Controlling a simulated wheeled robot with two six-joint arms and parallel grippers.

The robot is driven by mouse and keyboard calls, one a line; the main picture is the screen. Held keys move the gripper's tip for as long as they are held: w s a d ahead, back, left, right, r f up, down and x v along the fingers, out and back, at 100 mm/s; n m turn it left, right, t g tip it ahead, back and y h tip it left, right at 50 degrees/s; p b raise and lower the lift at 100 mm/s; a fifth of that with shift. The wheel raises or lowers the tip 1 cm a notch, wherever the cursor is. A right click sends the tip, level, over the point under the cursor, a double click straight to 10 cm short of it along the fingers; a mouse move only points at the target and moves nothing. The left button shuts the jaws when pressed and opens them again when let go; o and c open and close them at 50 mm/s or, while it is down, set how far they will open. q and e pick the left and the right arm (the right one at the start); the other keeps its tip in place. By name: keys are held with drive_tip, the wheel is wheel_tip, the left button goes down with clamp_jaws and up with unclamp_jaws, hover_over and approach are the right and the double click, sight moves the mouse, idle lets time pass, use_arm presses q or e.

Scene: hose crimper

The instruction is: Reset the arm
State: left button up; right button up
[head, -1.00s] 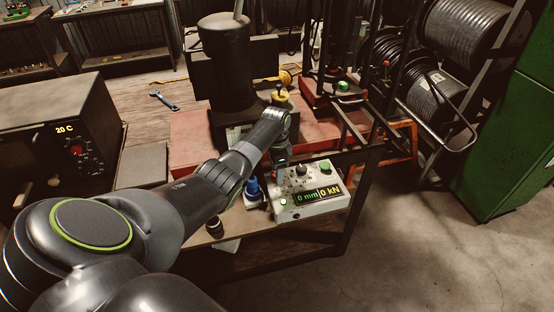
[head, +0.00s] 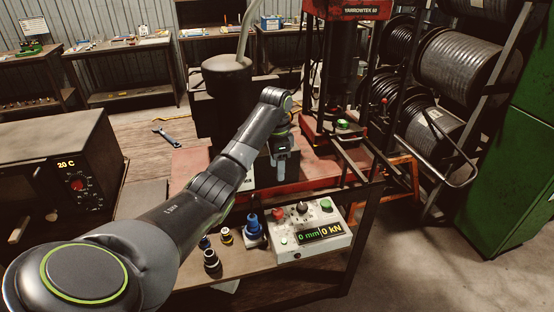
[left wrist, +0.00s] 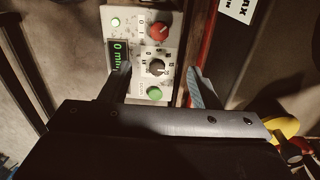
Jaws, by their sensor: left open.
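My left arm reaches from the lower left in the head view. Its gripper (head: 280,172) points down above the bench, behind the control box (head: 318,232). In the left wrist view the gripper (left wrist: 163,82) is open, its two fingers apart with nothing between them. The control box (left wrist: 140,55) lies below the fingers there. It has a dark knob, a red button, a green button and a display reading 0 mm and 0 kN. My right gripper is not in view.
Blue, yellow and black fittings (head: 252,225) stand left of the control box. A red press (head: 345,100) rises behind, with hose reels (head: 465,58) to its right. An oven-like box (head: 60,170) reading 20 C stands at left. A wrench (head: 164,134) lies behind. Floor at lower right is clear.

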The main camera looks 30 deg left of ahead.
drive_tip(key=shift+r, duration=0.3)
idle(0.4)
